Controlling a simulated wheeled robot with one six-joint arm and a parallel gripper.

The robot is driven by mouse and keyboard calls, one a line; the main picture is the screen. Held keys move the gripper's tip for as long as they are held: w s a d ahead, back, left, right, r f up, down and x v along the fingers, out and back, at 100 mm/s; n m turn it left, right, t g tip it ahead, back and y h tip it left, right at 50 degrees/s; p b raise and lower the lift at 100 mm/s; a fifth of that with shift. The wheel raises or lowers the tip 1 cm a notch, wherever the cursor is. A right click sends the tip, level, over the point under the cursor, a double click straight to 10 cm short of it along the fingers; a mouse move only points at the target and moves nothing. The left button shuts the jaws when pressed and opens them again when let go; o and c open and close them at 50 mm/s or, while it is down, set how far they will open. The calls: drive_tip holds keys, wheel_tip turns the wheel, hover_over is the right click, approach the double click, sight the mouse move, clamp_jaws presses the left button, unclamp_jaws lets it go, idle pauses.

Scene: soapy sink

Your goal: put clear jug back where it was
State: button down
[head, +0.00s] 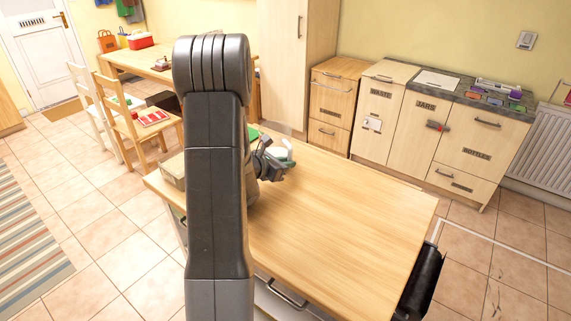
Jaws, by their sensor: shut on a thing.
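My gripper (277,162) is over the back part of the wooden table, at the end of my dark arm. It is shut on a small, pale thing that looks like the clear jug (287,150). The jug is see-through and hard to make out, with white and green showing at or behind it. My arm hides part of this area. I cannot tell whether the jug touches the table.
The wooden table (340,215) is bare in the middle and to the right. A box (173,171) sits at its left edge, partly behind my arm. Labelled cabinets (380,112) stand at the back. Chairs (140,125) and another table are at the left.

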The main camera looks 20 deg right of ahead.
drive_tip(key=shift+f, duration=0.25)
drive_tip(key=c, duration=1.4)
unclamp_jaws()
drive_tip(key=shift+r, duration=0.25)
drive_tip(key=b+v, duration=0.1)
drive_tip(key=v, duration=1.1)
drive_tip(key=shift+s+f, duration=0.15)
